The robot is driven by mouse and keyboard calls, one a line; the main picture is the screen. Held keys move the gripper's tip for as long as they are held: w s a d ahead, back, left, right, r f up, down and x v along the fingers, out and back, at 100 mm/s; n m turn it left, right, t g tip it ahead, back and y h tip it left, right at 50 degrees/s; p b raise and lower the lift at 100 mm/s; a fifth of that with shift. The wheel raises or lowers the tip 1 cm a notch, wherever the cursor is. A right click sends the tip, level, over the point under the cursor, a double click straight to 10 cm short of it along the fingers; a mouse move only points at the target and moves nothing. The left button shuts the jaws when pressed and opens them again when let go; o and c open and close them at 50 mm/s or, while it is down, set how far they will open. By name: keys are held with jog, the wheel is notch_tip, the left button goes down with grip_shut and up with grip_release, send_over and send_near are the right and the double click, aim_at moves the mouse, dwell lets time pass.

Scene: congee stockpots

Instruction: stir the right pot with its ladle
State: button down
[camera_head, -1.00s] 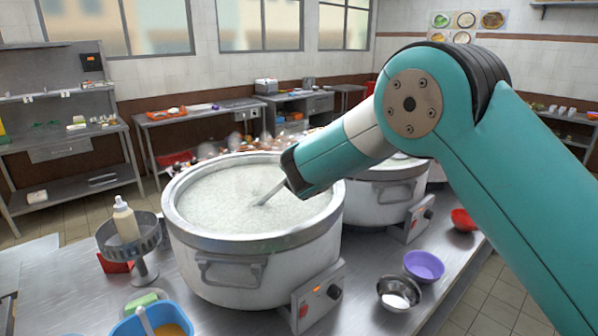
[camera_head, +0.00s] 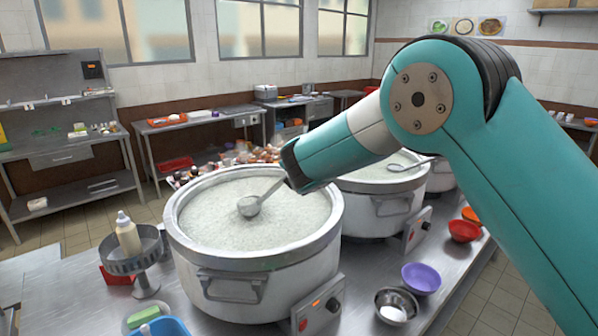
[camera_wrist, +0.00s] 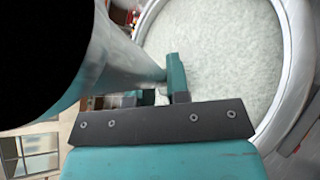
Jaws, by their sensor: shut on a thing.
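The nearest large steel pot (camera_head: 235,258) stands on the counter, full of white congee (camera_head: 205,215). My gripper (camera_wrist: 158,92) is shut on a ladle (camera_head: 250,206), whose round bowl shows over the middle of this pot's congee; I cannot tell if it touches the surface. The ladle's handle slants up right to my gripper, whose jaws are hidden in the head view. In the wrist view a big grey shape, likely the handle close up, fills the upper left. A second pot (camera_head: 378,208) stands behind to the right, with another ladle (camera_head: 410,164) at its rim.
A third pot (camera_head: 441,177) stands farther back. A purple bowl (camera_head: 421,278), a steel bowl (camera_head: 394,304) and a red bowl (camera_head: 464,231) lie right of the pots. A bottle in a metal stand (camera_head: 128,235) and a blue container (camera_head: 168,327) are at left.

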notch_tip(320, 180, up, 9)
jog(key=p, duration=0.5)
jog(key=shift+r+p, duration=0.15)
jog(key=shift+p, duration=0.25)
jog(key=shift+b, duration=0.65)
jog(key=shift+m+t+y+b, duration=0.4)
jog(key=shift+m+t+b, duration=0.3)
jog(key=shift+b, duration=1.3)
